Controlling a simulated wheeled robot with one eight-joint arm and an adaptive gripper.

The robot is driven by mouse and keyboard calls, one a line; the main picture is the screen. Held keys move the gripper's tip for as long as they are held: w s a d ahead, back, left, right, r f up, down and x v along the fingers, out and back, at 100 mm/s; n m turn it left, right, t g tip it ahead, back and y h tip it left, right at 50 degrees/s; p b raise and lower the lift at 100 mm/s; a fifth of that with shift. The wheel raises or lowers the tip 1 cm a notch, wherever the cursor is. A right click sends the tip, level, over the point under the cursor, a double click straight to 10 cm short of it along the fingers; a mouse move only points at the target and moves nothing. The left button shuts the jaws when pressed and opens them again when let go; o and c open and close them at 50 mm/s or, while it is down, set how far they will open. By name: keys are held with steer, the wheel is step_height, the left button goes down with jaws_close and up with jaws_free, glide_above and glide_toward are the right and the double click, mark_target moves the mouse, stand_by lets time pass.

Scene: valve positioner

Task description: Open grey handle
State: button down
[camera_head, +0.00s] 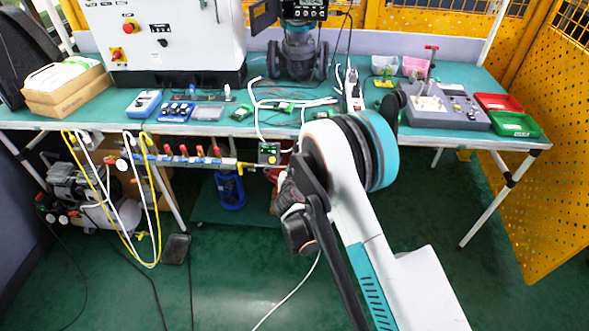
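A white cabinet (185,25) stands at the back left of the bench. Its front has a small dark grey handle-like part (160,28) with a black knob (163,43) just below; I cannot tell for sure that this is the grey handle. A pipe manifold (195,161) under the bench's front edge carries several small red-topped valves; no clearly grey one can be made out. My arm rises from the lower right to a teal-capped joint before the bench. A dark assembly beside that joint may be my gripper (297,222); its fingers cannot be made out, and it appears apart from cabinet and manifold.
The green bench (225,127) holds a valve unit (298,50), cables, small devices, a grey control box (445,105) and red and green trays (515,124). A yellow perforated panel (550,190) bounds the right. Floor in front is mostly clear.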

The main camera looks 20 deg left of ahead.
steer(key=c, duration=1.7)
jaws_free()
step_height(320, 180, up, 10)
